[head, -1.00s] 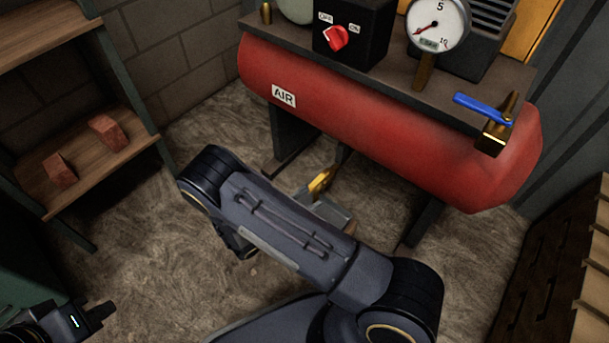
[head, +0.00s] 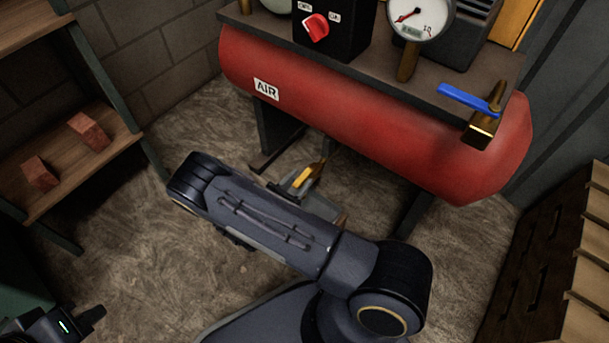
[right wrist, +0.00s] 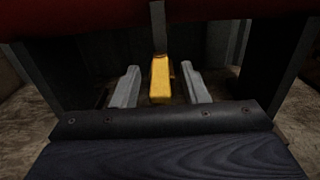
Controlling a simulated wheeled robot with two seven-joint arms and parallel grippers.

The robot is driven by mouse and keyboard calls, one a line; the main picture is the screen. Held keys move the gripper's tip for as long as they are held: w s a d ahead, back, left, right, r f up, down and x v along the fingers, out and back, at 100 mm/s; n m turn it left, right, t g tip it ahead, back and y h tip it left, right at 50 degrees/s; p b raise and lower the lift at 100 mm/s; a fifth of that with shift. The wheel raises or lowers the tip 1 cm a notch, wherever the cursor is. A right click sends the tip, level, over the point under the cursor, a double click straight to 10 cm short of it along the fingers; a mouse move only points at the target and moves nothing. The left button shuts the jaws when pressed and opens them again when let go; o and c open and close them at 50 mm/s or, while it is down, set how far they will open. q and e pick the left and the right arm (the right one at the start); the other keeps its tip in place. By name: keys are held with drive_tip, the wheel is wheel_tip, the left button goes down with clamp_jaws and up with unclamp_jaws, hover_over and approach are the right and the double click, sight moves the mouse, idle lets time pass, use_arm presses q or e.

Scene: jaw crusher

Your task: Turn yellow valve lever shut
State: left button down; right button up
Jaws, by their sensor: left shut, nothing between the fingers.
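The yellow valve lever (head: 309,175) is low under the red air tank, beside my right forearm. In the right wrist view the yellow lever (right wrist: 160,79) stands between the two grey fingers of my right gripper (right wrist: 160,88). The fingers are apart, with a narrow gap visible on each side of the lever. In the head view my right forearm hides most of the right gripper and the lever's lower surroundings. My left gripper (head: 92,316) is at the bottom left edge, shut and empty, far from the lever.
The red air tank (head: 350,125) overhangs the lever and stands on dark legs. A blue lever (head: 465,97), a gauge (head: 420,17) and a red switch (head: 316,27) are on top. A shelf with bricks (head: 88,131) stands left, wooden drawers (head: 540,255) right.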

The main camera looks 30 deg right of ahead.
sight(304, 175)
drive_tip(key=shift+x, duration=1.5)
clamp_jaws()
